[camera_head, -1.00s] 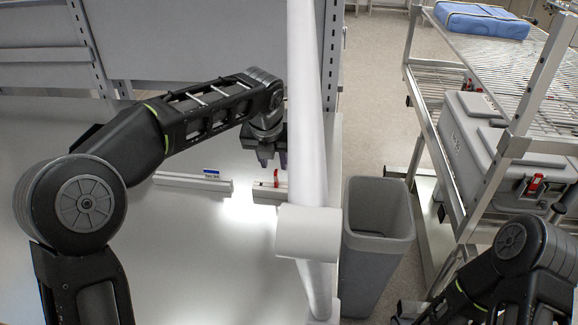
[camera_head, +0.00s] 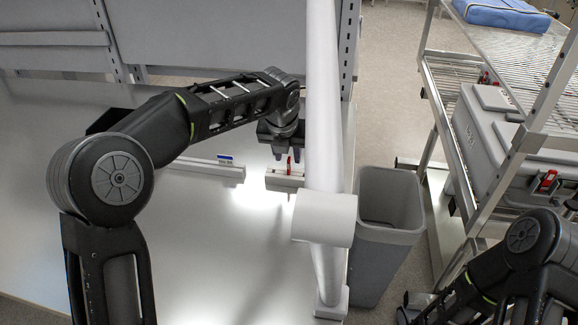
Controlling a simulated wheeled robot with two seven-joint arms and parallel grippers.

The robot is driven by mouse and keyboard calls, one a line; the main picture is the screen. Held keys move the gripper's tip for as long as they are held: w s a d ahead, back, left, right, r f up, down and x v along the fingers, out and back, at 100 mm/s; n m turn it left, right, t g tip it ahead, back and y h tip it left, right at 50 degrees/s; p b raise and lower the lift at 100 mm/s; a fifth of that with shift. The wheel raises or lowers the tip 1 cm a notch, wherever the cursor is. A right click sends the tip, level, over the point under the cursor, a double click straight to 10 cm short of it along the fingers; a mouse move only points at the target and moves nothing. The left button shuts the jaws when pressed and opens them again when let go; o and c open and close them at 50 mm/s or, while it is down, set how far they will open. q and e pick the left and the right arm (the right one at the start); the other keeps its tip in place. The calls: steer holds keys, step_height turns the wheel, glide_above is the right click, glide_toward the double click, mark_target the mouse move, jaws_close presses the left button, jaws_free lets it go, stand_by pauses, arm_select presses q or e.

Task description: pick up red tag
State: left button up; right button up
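The red tag (camera_head: 289,167) is small and stands upright at a short pale rail (camera_head: 284,180) on the grey work surface, just left of the white post. My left gripper (camera_head: 287,154) points down from the end of my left arm, right at the tag's top. Its fingers look apart, one to each side of the tag in the picture. I cannot tell whether they touch it or are still above it. My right arm is at the lower right, and its gripper is not visible.
A white post (camera_head: 323,120) with a wide collar (camera_head: 324,218) stands right beside the gripper. A longer rail (camera_head: 205,168) with a blue-and-white label (camera_head: 226,161) lies to the left. A grey bin (camera_head: 388,240) and a wire shelf with a grey case (camera_head: 490,130) are right.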

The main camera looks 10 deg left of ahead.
mark_target(289, 159)
arm_select(q)
steer(key=p+x, duration=0.1)
steer(key=x, duration=0.3)
steer(key=shift+w+f, duration=0.25)
steer(key=shift+c, duration=0.4)
jaws_close()
